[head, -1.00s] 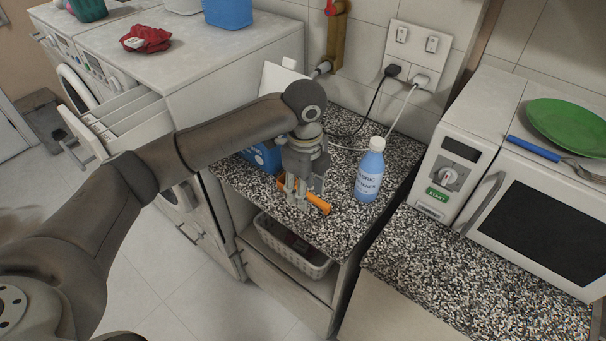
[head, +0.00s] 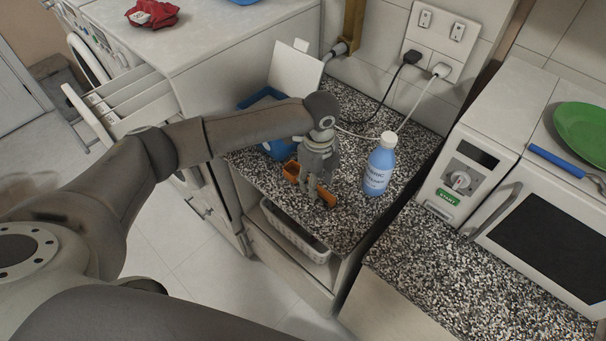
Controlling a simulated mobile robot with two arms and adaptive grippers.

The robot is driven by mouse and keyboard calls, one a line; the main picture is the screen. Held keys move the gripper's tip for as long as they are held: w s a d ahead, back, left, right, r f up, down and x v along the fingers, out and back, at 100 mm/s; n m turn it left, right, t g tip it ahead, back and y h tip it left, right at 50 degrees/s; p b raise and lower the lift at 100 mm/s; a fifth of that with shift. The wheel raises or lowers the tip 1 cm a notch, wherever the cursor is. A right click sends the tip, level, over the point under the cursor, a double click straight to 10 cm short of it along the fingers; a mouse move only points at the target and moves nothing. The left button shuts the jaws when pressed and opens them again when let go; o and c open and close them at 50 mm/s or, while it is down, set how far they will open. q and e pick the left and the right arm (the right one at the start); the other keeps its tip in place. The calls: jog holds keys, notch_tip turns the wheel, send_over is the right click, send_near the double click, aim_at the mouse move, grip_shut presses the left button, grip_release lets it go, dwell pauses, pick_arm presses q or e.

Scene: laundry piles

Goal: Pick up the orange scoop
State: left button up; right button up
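The orange scoop (head: 291,172) lies on the speckled countertop, partly hidden by my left gripper. Its orange end shows left of the fingers, and another orange part shows to their right. My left gripper (head: 311,189) points down over the middle of the scoop, with its fingers at the scoop. The view is too small to tell whether the fingers are closed on it. I cannot see the scoop clear of the counter. My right gripper is not in view.
A blue bottle (head: 380,165) with a white cap stands close to the right of the scoop. A blue box (head: 262,98) with a raised white lid is behind my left arm. A white basket (head: 296,232) sits below the counter. A microwave (head: 545,215) stands at the right.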

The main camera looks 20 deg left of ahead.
pick_arm(q)
jog(key=shift+s+f, duration=0.1)
jog(key=shift+f, duration=0.85)
jog(key=shift+c, duration=1.4)
jog(key=c, duration=0.4)
grip_shut()
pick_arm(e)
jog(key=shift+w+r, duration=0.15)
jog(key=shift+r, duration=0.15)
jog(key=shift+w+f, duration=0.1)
